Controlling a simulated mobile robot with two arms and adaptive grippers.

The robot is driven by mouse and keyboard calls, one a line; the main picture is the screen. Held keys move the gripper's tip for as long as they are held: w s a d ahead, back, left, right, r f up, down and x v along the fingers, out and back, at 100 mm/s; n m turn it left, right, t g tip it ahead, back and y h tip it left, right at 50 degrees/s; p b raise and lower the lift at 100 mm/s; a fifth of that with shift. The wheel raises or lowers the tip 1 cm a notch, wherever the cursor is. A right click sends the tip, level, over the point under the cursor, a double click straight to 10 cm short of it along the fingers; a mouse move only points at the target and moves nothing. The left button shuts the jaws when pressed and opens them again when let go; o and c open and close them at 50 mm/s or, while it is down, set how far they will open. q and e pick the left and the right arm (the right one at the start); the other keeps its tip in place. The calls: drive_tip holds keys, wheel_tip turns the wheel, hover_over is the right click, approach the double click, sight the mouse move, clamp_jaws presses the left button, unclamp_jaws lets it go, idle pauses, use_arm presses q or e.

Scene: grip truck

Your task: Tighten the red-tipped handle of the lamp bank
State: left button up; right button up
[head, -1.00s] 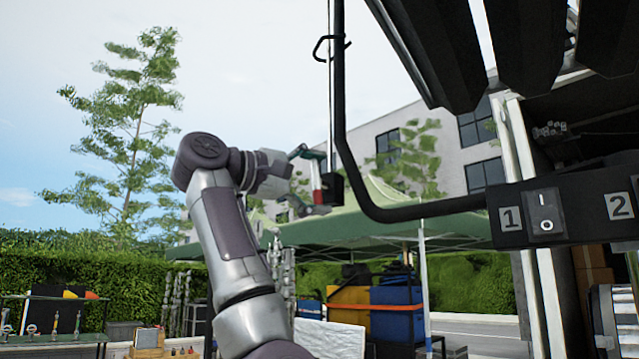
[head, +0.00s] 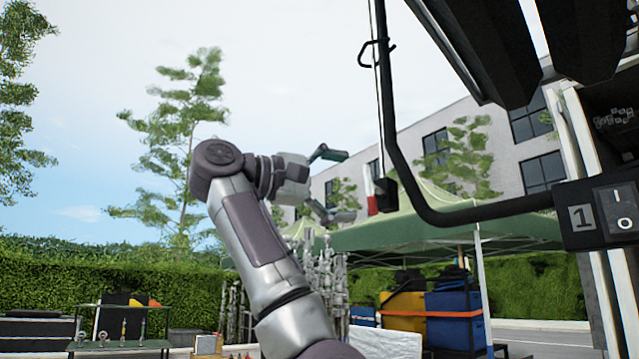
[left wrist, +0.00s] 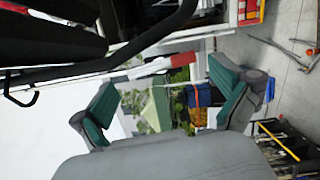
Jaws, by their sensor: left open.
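The handle with the red tip (head: 372,203) shows in the head view beside the lower end of the lamp bank's black frame (head: 398,160). Its upper part is white and its lower end red. My left gripper (head: 340,185) is open and empty, just left of the handle and apart from it. In the left wrist view the handle (left wrist: 183,60) crosses the gap ahead of my open left fingers (left wrist: 168,92). The lamp bank's dark panels (head: 490,45) hang at the upper right. My right gripper is in neither view.
The black tube of the frame bends right to a switch box (head: 600,215) marked 1. A black hook (head: 375,52) sticks out higher on the frame. A green canopy (head: 430,225), bins (head: 455,315) and a hedge (head: 90,275) lie behind. Open air is left of the frame.

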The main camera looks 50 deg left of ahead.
use_arm(q)
drive_tip(key=v, duration=0.6)
drive_tip(key=shift+a, duration=0.15)
drive_tip(key=shift+s, duration=0.15)
idle(0.3)
